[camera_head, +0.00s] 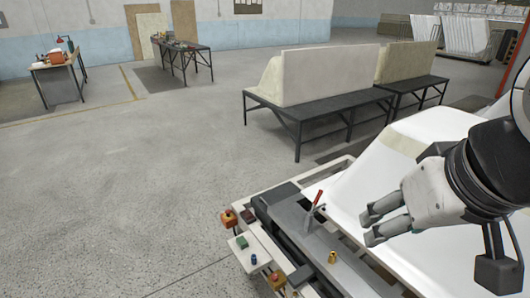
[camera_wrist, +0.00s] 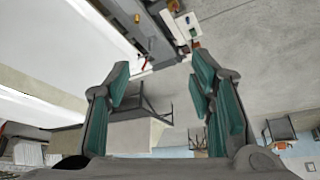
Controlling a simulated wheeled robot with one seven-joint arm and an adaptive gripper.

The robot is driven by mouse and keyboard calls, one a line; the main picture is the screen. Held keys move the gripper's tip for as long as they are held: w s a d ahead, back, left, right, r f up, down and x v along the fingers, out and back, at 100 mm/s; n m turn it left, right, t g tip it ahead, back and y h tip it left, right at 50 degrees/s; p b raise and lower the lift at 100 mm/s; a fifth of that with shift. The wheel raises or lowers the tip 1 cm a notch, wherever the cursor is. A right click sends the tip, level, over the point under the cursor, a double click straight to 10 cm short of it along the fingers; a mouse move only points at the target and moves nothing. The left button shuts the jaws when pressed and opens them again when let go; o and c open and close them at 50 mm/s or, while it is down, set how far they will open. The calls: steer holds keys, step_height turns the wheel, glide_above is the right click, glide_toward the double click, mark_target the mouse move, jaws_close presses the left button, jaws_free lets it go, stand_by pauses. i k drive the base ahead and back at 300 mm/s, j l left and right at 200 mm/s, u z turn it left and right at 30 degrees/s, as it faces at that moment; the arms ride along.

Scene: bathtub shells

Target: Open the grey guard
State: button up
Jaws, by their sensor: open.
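A flat grey plate, which looks like the grey guard (camera_head: 290,218), lies on the machine at the front of the head view. A small red handle (camera_head: 318,198) stands up by its far right part. Something red like that handle (camera_wrist: 143,63) also shows in the wrist view, between and beyond the fingers. My gripper (camera_head: 371,226) is open and empty, to the right of the red handle and apart from it, in front of a white shell. In the wrist view both green-padded fingers (camera_wrist: 160,75) stand wide apart with nothing between the pads.
The large white bathtub shell (camera_head: 350,192) lies behind and beside my gripper. Dark benches (camera_head: 330,107) with shells stand behind. Open floor (camera_head: 120,200) lies left.

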mark_target(260, 203)
steer(key=i+j+z, duration=0.2)
steer(key=i+j, duration=1.1)
steer(key=i, duration=0.05)
